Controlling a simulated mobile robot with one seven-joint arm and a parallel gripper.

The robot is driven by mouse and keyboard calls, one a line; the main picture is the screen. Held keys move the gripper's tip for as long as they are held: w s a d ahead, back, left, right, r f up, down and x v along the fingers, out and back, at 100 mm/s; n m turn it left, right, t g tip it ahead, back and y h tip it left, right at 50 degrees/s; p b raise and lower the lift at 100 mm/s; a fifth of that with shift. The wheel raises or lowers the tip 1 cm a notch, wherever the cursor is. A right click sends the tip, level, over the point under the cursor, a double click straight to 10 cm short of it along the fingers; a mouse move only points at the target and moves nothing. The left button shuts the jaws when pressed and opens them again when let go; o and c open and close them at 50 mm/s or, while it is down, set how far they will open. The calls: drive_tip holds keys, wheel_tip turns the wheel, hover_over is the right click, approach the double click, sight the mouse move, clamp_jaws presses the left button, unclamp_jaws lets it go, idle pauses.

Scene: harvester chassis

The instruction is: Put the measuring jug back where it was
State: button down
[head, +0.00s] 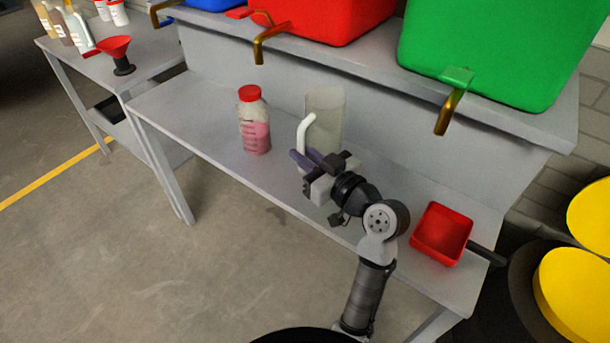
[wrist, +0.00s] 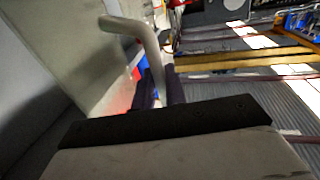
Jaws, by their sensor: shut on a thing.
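The measuring jug (head: 326,116) is a clear, greyish vessel with a white handle on its left side. It looks upright, at the grey bench; I cannot tell whether its base touches the bench top. My gripper (head: 304,160) is at the handle and shut on it, with the arm reaching from the front. In the wrist view the pale handle (wrist: 150,45) runs down between the dark fingers (wrist: 157,92), and the jug wall (wrist: 75,45) fills the upper left. The jug's lower part is partly hidden behind my gripper in the head view.
A red-capped bottle with pink contents (head: 254,122) stands left of the jug. A red tray (head: 442,234) lies at the bench's right end. Red (head: 330,18) and green (head: 485,50) containers with brass taps overhang from the shelf above. The bench (head: 195,110) is clear left of the bottle.

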wheel_tip(320, 180, down, 6)
drive_tip(key=shift+f, duration=0.25)
drive_tip(key=shift+f, duration=0.15)
drive_tip(key=c, duration=1.5)
unclamp_jaws()
drive_tip(key=shift+o, duration=0.2)
drive_tip(key=b+v, duration=0.3)
drive_tip(key=v, duration=0.9)
drive_tip(key=shift+b, duration=0.3)
